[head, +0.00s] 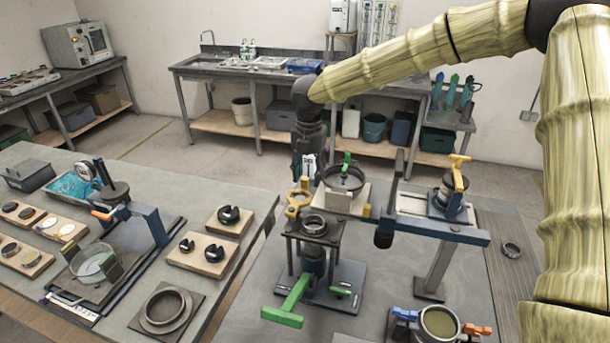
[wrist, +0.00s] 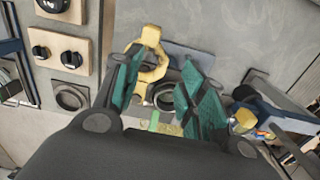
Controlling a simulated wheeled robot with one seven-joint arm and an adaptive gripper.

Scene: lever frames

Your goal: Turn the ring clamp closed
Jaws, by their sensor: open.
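The yellow ring clamp (head: 299,199) stands at the back left of a dark square platform on a stand in the head view. A dark round collar (head: 313,224) sits on the platform. In the wrist view the yellow clamp (wrist: 153,72) shows between and beyond my fingers, with its knobbed end at the top and the dark collar (wrist: 165,98) just below it. My gripper (wrist: 162,58) is open, with one teal finger on each side of the clamp. I cannot tell whether either finger touches it. In the head view its fingertips are hard to make out.
A green lever (head: 289,305) sticks out at the front of the stand. A dark ring with a green knob (head: 344,178) sits close behind on a pale block. A blue crossbar (head: 440,229) stands to the right. Wooden blocks with black knobs (head: 229,219) lie left.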

